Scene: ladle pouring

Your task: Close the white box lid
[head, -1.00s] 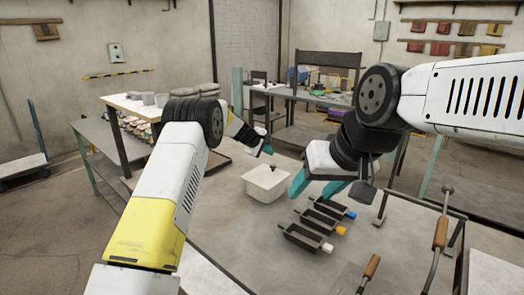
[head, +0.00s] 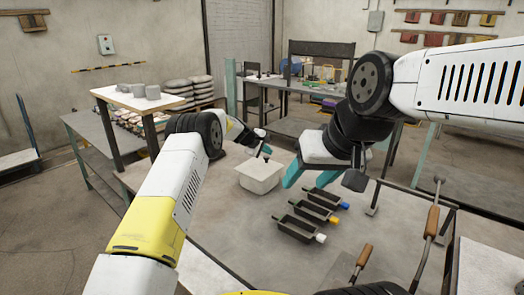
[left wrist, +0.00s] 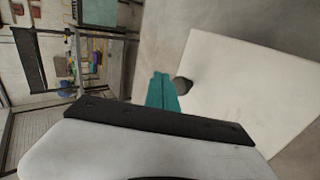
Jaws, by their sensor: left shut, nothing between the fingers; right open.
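The white box (head: 259,181) stands on the grey table, left of the small black trays. Its flat white top with a dark knob (left wrist: 183,86) fills the right of the left wrist view. I cannot tell whether the lid is fully seated. My left gripper (head: 265,150) is just above the box, teal fingers together and empty. In the left wrist view its fingertips (left wrist: 162,82) are beside the knob; contact is unclear. My right gripper (head: 306,181) is open and empty, right of the box, its teal fingers apart.
Several small black trays (head: 297,229) with coloured ends lie in front of the box. Wooden-handled tools (head: 432,221) lie at the right. A bare stretch of grey table (head: 225,222) lies in front of the box. A side table with grey cups (head: 153,91) stands back left.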

